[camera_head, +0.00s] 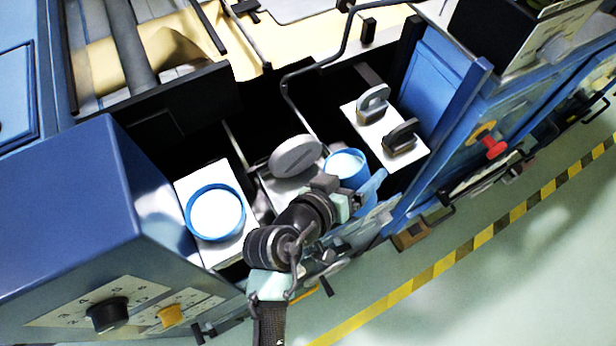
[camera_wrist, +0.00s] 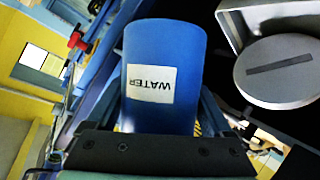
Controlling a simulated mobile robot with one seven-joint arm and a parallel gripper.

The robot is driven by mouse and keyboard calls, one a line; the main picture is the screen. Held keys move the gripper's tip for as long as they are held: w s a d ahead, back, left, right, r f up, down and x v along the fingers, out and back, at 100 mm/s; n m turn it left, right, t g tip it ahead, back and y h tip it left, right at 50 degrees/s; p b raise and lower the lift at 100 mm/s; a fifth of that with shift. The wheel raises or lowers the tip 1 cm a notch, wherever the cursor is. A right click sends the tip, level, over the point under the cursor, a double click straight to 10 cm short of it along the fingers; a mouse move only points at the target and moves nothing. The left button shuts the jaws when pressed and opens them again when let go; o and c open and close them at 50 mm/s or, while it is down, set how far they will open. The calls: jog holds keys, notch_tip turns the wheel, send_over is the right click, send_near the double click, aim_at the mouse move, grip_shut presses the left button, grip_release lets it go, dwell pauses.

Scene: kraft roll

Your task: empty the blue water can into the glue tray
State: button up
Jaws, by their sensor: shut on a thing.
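The blue water can (camera_head: 346,166) is open at the top, and pale contents show inside its rim in the head view. In the wrist view the can (camera_wrist: 185,55) is large, with a white label reading WATER. My gripper (camera_head: 345,192) is shut on the can; its dark palm (camera_wrist: 150,155) shows below the can in the wrist view. Just left of the can is a grey metal tray (camera_head: 270,190) with a round slotted grey disc (camera_head: 297,155) over it, also seen in the wrist view (camera_wrist: 280,72). I cannot read whether this is the glue tray.
A blue-rimmed round vessel (camera_head: 188,212) with a white inside stands on a white plate at left. Two grey handled pieces (camera_head: 373,103) and (camera_head: 399,139) stand on a white plate at right. A blue machine housing (camera_head: 70,220) is at left; a blue panel (camera_head: 436,90) is at right.

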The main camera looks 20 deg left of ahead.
jog(key=shift+a, duration=0.1)
jog(key=shift+w+a+f, duration=0.1)
jog(key=shift+a+f, duration=0.05)
jog(key=shift+f, duration=0.1)
jog(key=shift+w+a+f+n+h+b, duration=0.1)
jog(key=shift+a+f+n+h+b, duration=0.1)
jog(key=shift+f+n+h+b, duration=0.15)
jog(key=shift+a+f+n+h+b, duration=0.15)
jog(key=shift+a+f+n+b, duration=0.1)
jog(key=shift+f+b, duration=0.2)
jog(key=shift+f+n+h, duration=0.35)
jog(key=shift+n+h, duration=0.15)
jog(key=shift+n, duration=0.1)
dwell(1.1)
jog(key=shift+r+n+h+p, duration=0.4)
jog(key=shift+r+n+p, duration=0.1)
jog(key=shift+p, duration=0.15)
dwell(0.7)
jog(key=shift+r+n+h+p, duration=0.5)
jog(key=shift+r+n+p, duration=0.1)
jog(key=shift+r+p, duration=0.6)
jog(key=shift+r+n+g+h+p, duration=0.3)
jog(key=shift+r+n+h+p, duration=0.15)
jog(key=shift+n, duration=0.15)
dwell(1.3)
jog(key=shift+w+a+r+n+h, duration=0.1)
jog(key=shift+a+r+n+h, duration=0.05)
jog(key=shift+a+n+h, duration=0.15)
dwell(0.4)
